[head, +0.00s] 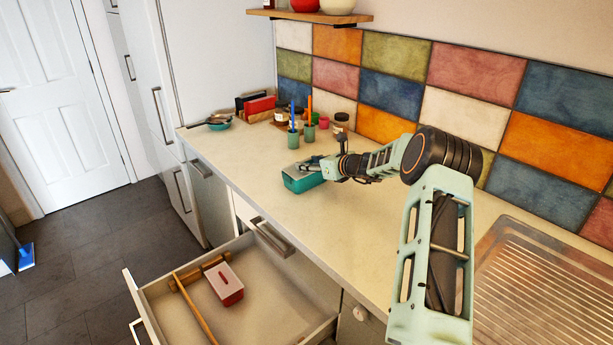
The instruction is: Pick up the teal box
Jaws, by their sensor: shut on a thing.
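The teal box (304,182) is on or just above the pale countertop, left of my arm's end. I cannot tell whether its base touches the counter. My gripper (318,164) reaches in from the right at the top of the box and is shut on it. The fingertips are small in this view and partly merge with the box's top, so the exact contact is hard to see.
Green cups with pens (293,138), jars (340,124) and a holder with red and black items (257,106) stand behind. An open drawer (150,293) below holds a pink-lidded box (224,284). A ribbed sink drainer (535,268) is at right. The front counter is clear.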

